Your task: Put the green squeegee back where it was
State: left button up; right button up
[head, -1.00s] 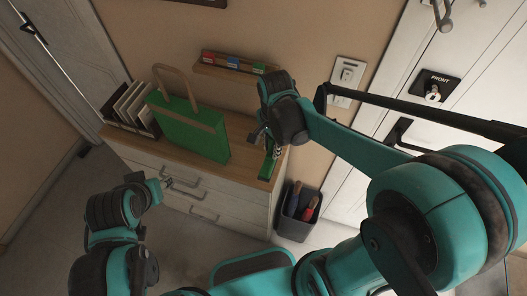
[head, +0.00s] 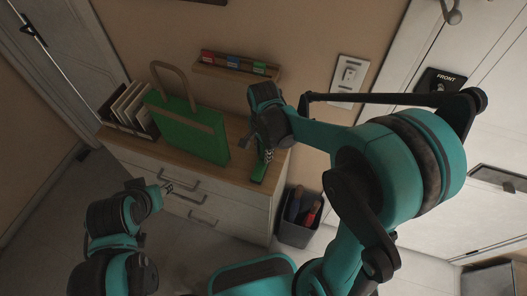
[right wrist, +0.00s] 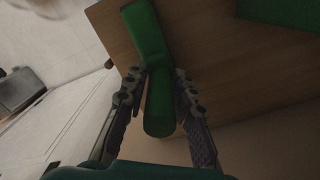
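The green squeegee (head: 258,173) is at the right end of the wooden dresser top, beside my right gripper (head: 264,155). In the right wrist view the squeegee (right wrist: 154,75) runs between the two fingers of my right gripper (right wrist: 160,82). Its near end reaches back between the fingers, and both fingertips lie against its sides. I cannot tell whether it touches the dresser top. My left gripper (head: 168,187) is empty in front of the drawers, with its small fingers apart.
A green bag (head: 187,128) and a file holder (head: 130,112) stand on the dresser (head: 236,205). A wall rack (head: 236,72) holds red, blue and green items. A dark bin (head: 297,232) with red- and blue-handled tools stands right of the dresser.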

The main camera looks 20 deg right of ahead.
jog(key=shift+o, duration=1.3)
notch_tip(320, 180, up, 11)
jog(key=p, duration=0.3)
jog(key=shift+r+p, duration=0.1)
jog(key=shift+p, duration=0.2)
jog(key=shift+s+r, duration=0.15)
jog(key=shift+r, duration=0.4)
jog(key=s+d+n+t, duration=0.2)
jog(key=s+n+t, duration=0.1)
jog(key=s+n, duration=0.2)
jog(key=s+d+r+n+t, duration=0.1)
jog(key=s+n+t, duration=0.3)
jog(key=n, duration=0.4)
jog(key=shift+s+d+r, duration=0.2)
jog(key=shift+s+d, duration=0.3)
jog(key=shift+d, duration=0.35)
jog(key=shift+f, duration=0.15)
